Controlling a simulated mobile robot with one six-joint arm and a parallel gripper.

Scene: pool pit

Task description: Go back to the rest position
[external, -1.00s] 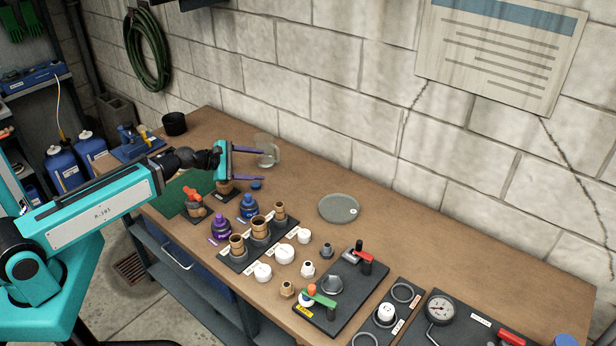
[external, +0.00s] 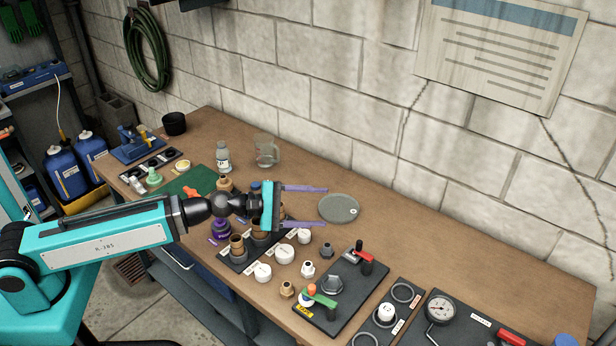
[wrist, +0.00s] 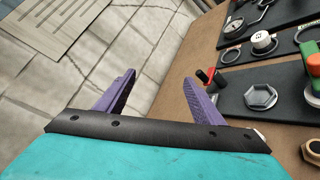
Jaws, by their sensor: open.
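My gripper (external: 305,206) is teal with two purple fingers. The fingers are spread apart with nothing between them. In the external view it is above the workbench (external: 430,257), over the black board of brass fittings and left of the round grey lid (external: 339,208). In the wrist view my gripper (wrist: 155,95) points toward the block wall, with the bench at its right. My gripper and wrist hide part of the fittings behind them.
Brass fittings and white caps (external: 285,254) stand below my gripper. A valve board (external: 344,290) and a gauge board (external: 440,312) lie to the right. A glass jar (external: 267,152) and a small bottle (external: 223,157) stand near the wall. The bench's back right is clear.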

